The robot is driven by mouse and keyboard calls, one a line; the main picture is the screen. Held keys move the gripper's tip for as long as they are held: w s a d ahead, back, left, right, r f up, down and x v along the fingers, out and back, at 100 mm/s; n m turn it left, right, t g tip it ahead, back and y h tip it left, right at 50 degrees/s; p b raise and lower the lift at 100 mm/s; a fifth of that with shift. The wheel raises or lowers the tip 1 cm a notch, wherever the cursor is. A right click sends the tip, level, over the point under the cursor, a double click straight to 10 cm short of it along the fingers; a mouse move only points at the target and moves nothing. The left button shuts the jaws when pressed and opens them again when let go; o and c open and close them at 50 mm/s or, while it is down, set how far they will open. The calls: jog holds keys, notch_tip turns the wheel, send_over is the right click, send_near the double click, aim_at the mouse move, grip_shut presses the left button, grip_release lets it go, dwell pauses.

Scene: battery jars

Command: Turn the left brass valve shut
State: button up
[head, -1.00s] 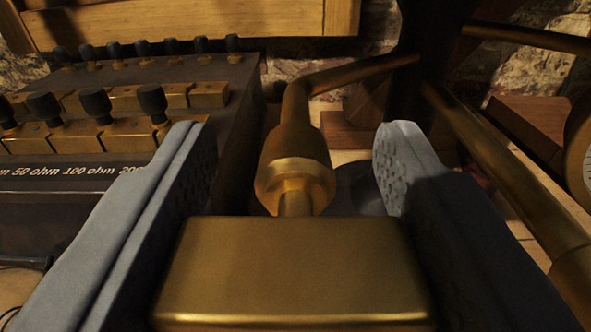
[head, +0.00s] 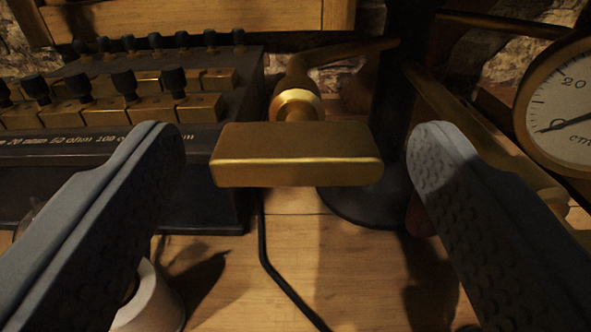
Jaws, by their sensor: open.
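The brass valve handle (head: 296,156) is a wide flat bar in the middle of the head view, lying level across the picture. Behind it the round brass valve neck (head: 297,104) joins a brass pipe. My gripper (head: 297,155) is open, with one grey padded finger on each side of the handle. There are gaps between the fingers and the handle, and nothing is held. Only this one valve handle shows in this view.
A dark resistance box (head: 215,185) with brass blocks and black knobs stands to the left. A round dial gauge (head: 568,110) is at the right. A white cylindrical object (head: 150,300) stands below the left finger. A black cable (head: 277,275) crosses the wooden table (head: 225,285).

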jog(key=s, duration=1.3)
jog(key=shift+a, duration=0.2)
jog(key=shift+s+r, duration=0.1)
jog(key=s+d+r+n+y, duration=0.1)
jog(key=s+d+r+y, duration=0.2)
jog(key=s+d+r, duration=1)
jog(key=s+d+r+h, duration=0.1)
jog(key=s+d+h, duration=0.1)
jog(key=s+d, duration=0.4)
jog(key=shift+d+r+g, duration=0.3)
jog(key=shift+d, duration=0.8)
